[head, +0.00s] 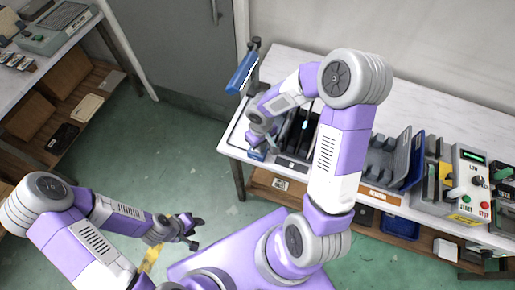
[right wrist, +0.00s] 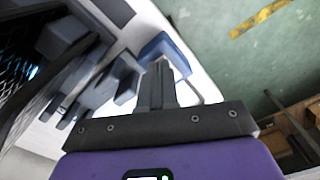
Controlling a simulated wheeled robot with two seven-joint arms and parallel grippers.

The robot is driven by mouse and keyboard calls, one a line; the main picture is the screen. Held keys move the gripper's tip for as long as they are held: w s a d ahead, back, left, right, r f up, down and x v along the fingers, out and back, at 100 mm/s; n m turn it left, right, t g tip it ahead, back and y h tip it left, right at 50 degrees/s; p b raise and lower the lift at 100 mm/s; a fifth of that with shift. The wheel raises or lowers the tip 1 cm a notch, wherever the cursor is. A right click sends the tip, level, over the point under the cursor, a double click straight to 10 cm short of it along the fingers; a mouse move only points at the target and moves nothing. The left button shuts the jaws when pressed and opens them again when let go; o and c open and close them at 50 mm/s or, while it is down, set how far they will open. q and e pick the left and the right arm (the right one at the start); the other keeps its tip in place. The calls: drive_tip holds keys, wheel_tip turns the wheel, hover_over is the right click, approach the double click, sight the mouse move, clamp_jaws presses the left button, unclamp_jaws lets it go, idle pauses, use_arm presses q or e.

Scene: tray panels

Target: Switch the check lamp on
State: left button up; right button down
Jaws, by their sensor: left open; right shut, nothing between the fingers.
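A blue bar-shaped head on a dark post (head: 242,73), which looks like the check lamp, stands at the back left corner of the white table (head: 285,62). I cannot tell from here whether it is lit. My right gripper (head: 262,147) is low over the table's front left corner, shut and empty. A small blue block (head: 257,154) is right by its fingertips, partly hidden. In the right wrist view the shut fingers (right wrist: 160,75) point towards a blue block (right wrist: 166,50); contact cannot be told. My left gripper (head: 197,230) is open and empty over the floor, away from the table.
Dark upright panels (head: 300,128) stand in a rack just right of my right gripper. Grey and blue trays (head: 412,160) and a control box with buttons (head: 470,180) stand further right. A bench with a device (head: 60,25) is at the far left. Green floor lies between.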

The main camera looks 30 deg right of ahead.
drive_tip(key=shift+f, duration=0.25)
drive_tip(key=shift+r, duration=0.15)
drive_tip(key=shift+r+p, duration=2.5)
drive_tip(key=shift+r, duration=0.95)
drive_tip(key=s+a+f+m+y+b, duration=0.1)
drive_tip(key=s+a+f+m+y, duration=0.1)
drive_tip(key=s+a+f, duration=0.3)
drive_tip(key=s+a+f+m+y+b, duration=0.2)
drive_tip(key=s+a+f, duration=0.4)
drive_tip(key=f, duration=0.8)
drive_tip(key=shift+a+m+t, duration=0.3)
drive_tip(key=shift+a, duration=0.7)
drive_tip(key=shift+w, duration=0.15)
